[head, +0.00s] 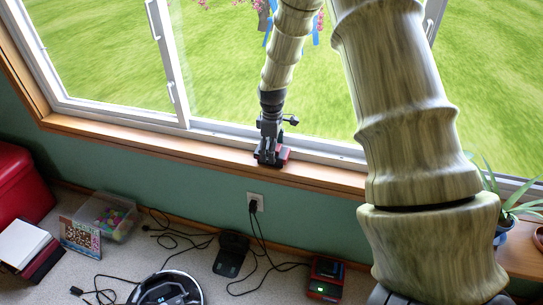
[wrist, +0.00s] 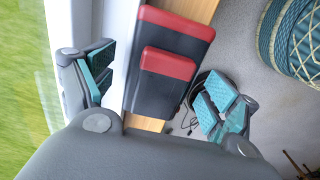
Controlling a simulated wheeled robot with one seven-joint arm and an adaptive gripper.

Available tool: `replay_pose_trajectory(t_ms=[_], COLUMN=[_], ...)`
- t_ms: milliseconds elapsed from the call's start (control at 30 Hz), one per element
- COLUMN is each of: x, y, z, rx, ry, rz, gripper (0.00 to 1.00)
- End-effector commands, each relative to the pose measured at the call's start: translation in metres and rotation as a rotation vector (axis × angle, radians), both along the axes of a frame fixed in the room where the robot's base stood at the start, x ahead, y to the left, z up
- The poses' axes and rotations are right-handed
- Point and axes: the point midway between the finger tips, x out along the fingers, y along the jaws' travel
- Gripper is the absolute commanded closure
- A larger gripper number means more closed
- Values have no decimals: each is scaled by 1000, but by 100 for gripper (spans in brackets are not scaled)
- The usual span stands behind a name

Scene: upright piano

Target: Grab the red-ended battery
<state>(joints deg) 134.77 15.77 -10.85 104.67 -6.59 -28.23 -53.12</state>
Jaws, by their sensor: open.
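The battery (wrist: 160,92) is a dark grey stepped block with a red end, lying on the wooden window sill. In the wrist view it is between my two finger pads, its red end toward the top of the picture. In the head view only a bit of its red end (head: 283,154) shows beside and below my gripper (head: 270,152), which hides the rest. My gripper (wrist: 157,86) is open, one teal pad on each side of the battery, with visible gaps between pads and block. Depth between pads and battery is hard to judge.
The white window frame (head: 325,150) runs close along the sill (head: 215,150). On the floor below are a red and black device with a green light (head: 326,278), cables, a black dock (head: 231,253), a round vacuum (head: 168,290) and a clear bin (head: 105,215). A potted plant (head: 503,215) stands right.

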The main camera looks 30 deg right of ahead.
Motion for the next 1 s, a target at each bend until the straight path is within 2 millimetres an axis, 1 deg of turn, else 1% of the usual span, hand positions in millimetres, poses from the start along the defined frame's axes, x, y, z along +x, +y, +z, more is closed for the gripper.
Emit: replay_pose_trajectory(t_ms=[167, 200, 467, 500, 533, 733, 833, 1000], x=[0, 0, 0, 0, 0, 0, 1, 1], y=[0, 0, 0, 0, 0, 0, 0, 0], z=[1, 1, 1, 1, 1, 2, 5, 22], rx=[0, 0, 0, 0, 0, 0, 0, 0], ry=[0, 0, 0, 0, -1, -1, -1, -1], rz=[0, 0, 0, 0, 0, 0, 0, 1], gripper=[12, 20, 67, 74, 77, 77, 77, 77])
